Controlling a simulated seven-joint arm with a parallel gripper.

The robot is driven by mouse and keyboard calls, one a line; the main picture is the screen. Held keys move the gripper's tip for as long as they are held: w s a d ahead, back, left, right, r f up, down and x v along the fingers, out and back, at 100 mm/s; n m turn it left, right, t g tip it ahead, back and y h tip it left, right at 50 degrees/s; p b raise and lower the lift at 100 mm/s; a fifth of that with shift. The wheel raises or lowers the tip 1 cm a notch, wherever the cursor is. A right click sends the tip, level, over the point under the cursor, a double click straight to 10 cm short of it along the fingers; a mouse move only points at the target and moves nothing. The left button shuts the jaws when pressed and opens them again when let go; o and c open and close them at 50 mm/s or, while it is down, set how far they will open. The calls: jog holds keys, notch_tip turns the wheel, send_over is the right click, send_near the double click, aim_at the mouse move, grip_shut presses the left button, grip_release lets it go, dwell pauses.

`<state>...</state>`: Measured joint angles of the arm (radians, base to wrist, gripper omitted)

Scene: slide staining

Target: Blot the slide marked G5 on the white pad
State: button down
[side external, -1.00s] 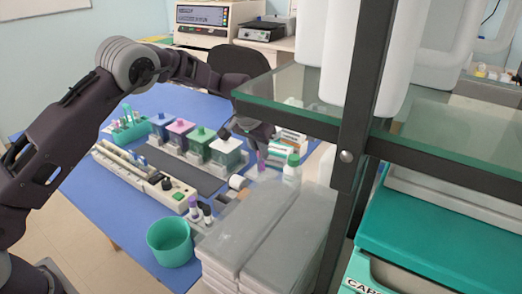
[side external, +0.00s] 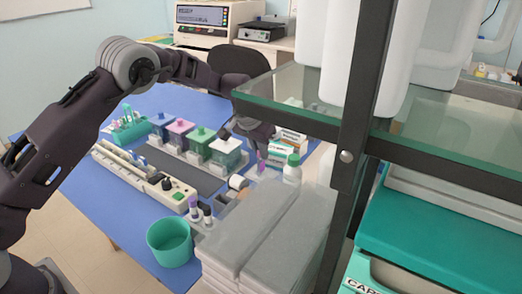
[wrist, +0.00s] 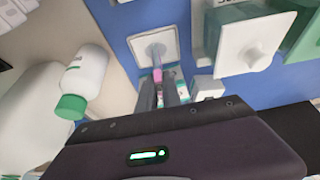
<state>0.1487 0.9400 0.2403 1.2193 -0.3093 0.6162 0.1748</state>
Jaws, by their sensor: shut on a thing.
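In the wrist view my gripper (wrist: 159,92) is shut on a slide (wrist: 157,74) by its pink end. The slide's clear part points away from the fingers, over the white pad (wrist: 171,31). I cannot tell whether the glass touches the pad. No marking on the slide is readable. In the side external view my gripper is largely hidden behind the white-lidded jar and the glass shelf.
The white-lidded jar (wrist: 247,45) stands right of the pad, close to the fingers. A green-capped bottle (wrist: 85,80) stands at the left; it also shows in the side view (side external: 292,172). The glass shelf (side external: 285,95) overhangs nearby. A teal cup (side external: 170,243) stands at the front.

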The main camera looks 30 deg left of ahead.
jog(key=shift+s+f, duration=0.15)
jog(key=shift+f, duration=0.05)
jog(key=shift+r, duration=3.15)
